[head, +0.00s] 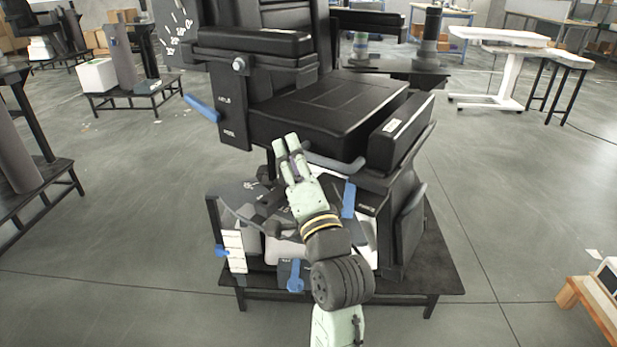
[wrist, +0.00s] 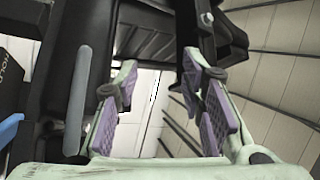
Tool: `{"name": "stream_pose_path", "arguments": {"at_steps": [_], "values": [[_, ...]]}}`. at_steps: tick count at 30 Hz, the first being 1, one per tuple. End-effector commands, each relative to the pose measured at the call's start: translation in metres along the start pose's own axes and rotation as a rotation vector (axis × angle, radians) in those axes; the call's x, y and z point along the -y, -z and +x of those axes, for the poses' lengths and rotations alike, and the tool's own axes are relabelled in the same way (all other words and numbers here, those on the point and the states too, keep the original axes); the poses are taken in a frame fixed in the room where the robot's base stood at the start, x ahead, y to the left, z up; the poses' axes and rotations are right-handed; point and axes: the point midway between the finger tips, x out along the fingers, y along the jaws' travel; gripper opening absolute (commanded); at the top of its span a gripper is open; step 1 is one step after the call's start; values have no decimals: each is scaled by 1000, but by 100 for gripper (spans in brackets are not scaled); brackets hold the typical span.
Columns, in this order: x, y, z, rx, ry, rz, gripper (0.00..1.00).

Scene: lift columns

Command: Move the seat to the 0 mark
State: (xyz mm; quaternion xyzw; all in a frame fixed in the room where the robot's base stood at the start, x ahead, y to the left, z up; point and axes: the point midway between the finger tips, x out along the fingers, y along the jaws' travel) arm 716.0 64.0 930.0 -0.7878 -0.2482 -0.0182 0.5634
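The black seat (head: 325,108) is the cushion of a large chair on a low black stand, in the middle of the head view. A grey-blue bar (head: 335,164) runs under its front edge. A grey bar also shows in the wrist view (wrist: 78,98), left of the fingers. My gripper (head: 286,146) is at the seat's front left corner, near the bar's left end. In the wrist view my gripper (wrist: 160,112) has its purple-padded fingers apart, with nothing held between them. A white scale with a blue pointer (head: 222,252) stands low at left; its marks are too small to read.
Other blue handles are at the left side (head: 201,107), below the seat (head: 348,198) and low in front (head: 295,275). A numbered dial plate (head: 178,25) is at upper left. The black stand (head: 440,262) edges the base. Grey floor (head: 520,220) is clear at right.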

Motion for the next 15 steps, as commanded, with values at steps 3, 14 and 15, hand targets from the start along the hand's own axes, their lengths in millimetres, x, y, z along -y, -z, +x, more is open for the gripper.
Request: {"name": "stream_pose_path", "arguments": {"at_steps": [3, 14, 15], "values": [[-66, 34, -32, -48, -142, 142, 36], [-96, 52, -24, -71, -211, 234, 36], [-97, 52, -17, -70, -210, 234, 36]]}}
